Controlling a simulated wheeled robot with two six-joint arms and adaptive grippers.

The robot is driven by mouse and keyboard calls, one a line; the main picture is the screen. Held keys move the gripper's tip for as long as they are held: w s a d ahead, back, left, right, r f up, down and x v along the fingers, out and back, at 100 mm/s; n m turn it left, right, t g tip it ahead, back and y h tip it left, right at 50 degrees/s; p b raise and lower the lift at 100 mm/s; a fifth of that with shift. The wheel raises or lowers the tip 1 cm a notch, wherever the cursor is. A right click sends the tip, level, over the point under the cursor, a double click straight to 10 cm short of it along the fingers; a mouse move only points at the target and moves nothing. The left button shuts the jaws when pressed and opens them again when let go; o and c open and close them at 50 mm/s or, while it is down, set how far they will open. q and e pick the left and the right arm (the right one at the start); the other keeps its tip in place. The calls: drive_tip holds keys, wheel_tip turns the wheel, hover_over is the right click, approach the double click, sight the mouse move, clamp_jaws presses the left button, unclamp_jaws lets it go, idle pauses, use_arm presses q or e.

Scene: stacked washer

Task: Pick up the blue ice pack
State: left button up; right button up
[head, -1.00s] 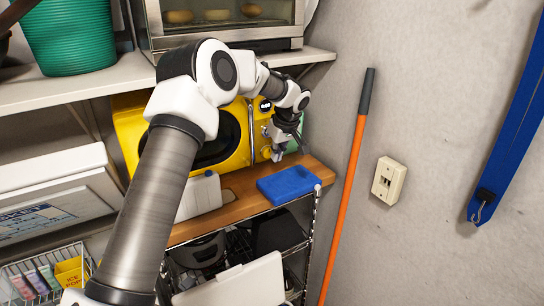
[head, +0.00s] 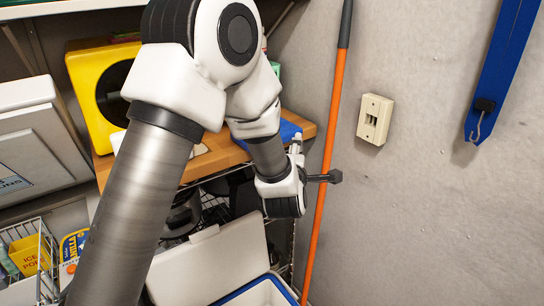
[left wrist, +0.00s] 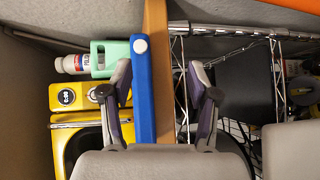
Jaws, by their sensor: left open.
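The blue ice pack (head: 289,131) lies on the wooden shelf (head: 222,157), partly hidden behind my left arm in the head view. In the left wrist view the ice pack (left wrist: 143,95) is a narrow blue slab seen edge-on, with a round white cap at its far end, along the edge of the wooden shelf (left wrist: 155,20). My left gripper (left wrist: 160,75) is open, with the ice pack appearing between its fingers, nearer the left one. I cannot tell whether the fingers reach its depth, and no grip shows. In the head view the fingers are mostly hidden. My right gripper is in neither view.
A yellow appliance (head: 88,85) stands on the shelf, with a green bottle (left wrist: 112,57) and a white bottle (left wrist: 72,64) near it in the wrist view. An orange pole (head: 327,150) leans close to my wrist. A cooler with a raised white lid (head: 215,265) sits below.

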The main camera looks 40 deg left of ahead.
use_arm(q)
drive_tip(key=s+a+r+n+y, duration=0.1)
drive_tip(key=s+a+y, duration=0.15)
drive_tip(key=s, duration=0.25)
drive_tip(key=shift+n+y, duration=0.3)
drive_tip(key=shift+y, duration=0.25)
drive_tip(key=x, duration=0.2)
drive_tip(key=p+x, duration=0.1)
drive_tip(key=x, duration=0.4)
drive_tip(key=shift+w+d+r, duration=0.15)
drive_tip(key=shift+w+r, duration=0.1)
drive_tip(key=shift+w+f, duration=0.1)
drive_tip(key=shift+w, duration=0.15)
clamp_jaws()
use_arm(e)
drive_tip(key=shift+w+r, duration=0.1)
